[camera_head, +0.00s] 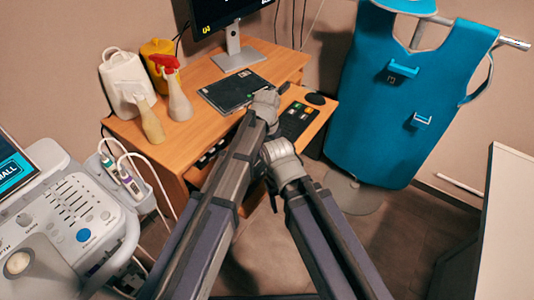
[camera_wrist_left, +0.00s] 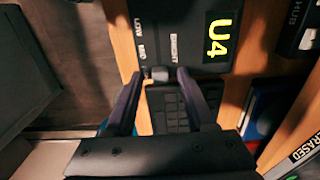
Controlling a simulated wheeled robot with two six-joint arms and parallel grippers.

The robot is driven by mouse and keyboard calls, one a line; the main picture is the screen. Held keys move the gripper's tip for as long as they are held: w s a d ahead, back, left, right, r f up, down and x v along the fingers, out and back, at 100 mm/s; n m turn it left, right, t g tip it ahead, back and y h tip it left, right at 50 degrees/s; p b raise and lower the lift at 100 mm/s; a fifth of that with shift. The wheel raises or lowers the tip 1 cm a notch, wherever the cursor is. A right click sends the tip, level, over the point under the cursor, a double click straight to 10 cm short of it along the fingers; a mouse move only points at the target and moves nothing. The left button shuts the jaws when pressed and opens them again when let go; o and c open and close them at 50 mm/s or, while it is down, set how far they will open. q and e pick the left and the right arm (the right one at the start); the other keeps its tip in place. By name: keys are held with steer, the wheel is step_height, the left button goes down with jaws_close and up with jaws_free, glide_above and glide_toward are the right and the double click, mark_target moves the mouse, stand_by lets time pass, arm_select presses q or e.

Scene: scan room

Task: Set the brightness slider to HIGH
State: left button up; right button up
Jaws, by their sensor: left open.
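A dark control panel (camera_wrist_left: 180,30) with LOW, MID and BRIGHT lettering and a yellow U4 label fills the top of the left wrist view. A small grey block (camera_wrist_left: 159,73), apparently the slider knob, is at its lower edge, on the side of MID away from LOW. I see no HIGH label. My left gripper (camera_wrist_left: 160,75) is open, its fingertips on either side of the block; contact is unclear. In the head view my left gripper (camera_head: 268,100) is over the desk by a black panel (camera_head: 228,92). My right gripper (camera_head: 273,188) is lower, its fingers mostly hidden.
An ultrasound console (camera_head: 70,220) is at left, and a blue apron (camera_head: 385,110) hangs at right.

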arm_select(q)
step_height(320, 180, up, 8)
steer(key=p, duration=0.7)
steer(key=shift+f, duration=0.15)
arm_select(e)
step_height(320, 180, up, 8)
steer(key=shift+f, duration=0.2)
